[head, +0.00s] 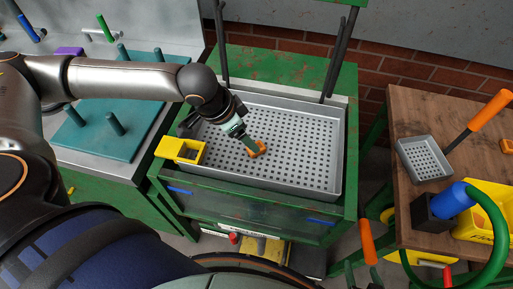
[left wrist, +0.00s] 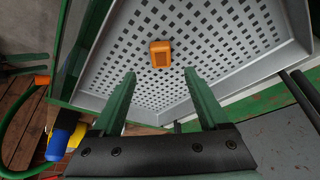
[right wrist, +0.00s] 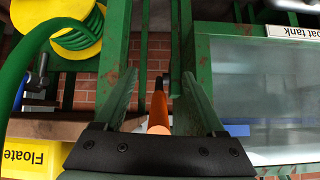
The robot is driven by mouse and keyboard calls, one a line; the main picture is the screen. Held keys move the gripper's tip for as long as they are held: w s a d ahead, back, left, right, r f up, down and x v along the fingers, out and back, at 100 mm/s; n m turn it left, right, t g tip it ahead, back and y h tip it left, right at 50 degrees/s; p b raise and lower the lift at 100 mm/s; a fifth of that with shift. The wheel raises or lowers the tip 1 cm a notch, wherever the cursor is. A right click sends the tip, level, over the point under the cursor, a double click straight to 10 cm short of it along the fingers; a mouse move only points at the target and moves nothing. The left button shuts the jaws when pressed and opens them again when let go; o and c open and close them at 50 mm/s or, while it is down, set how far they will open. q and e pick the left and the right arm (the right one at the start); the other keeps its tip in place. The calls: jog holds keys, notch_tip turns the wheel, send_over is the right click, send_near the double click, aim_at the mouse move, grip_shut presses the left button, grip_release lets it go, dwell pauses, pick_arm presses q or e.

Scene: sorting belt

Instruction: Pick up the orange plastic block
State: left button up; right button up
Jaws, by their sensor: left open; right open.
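The orange block (head: 258,149) lies on the perforated floor of the grey tray (head: 340,150). In the left wrist view the block (left wrist: 160,54) shows whole, just beyond the gap between my fingertips. My left gripper (head: 248,143) reaches down into the tray close beside the block; its two green fingers (left wrist: 160,74) are open with nothing between them. I cannot tell if a finger touches the block. My right gripper (right wrist: 159,76) is open, away from the tray; an orange handle (right wrist: 158,112) shows between its fingers, apparently farther off.
A yellow box (head: 181,151) sits at the tray's left front corner. A teal peg board (head: 100,140) stands left. The wooden table (head: 420,105) at right holds a small grey tray (head: 424,158), a blue-topped object (head: 450,201) and a yellow bin (head: 485,228). The tray's right side is clear.

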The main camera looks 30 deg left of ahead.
pick_arm(q)
jog(key=x, duration=0.7)
grip_shut()
dwell(0.6)
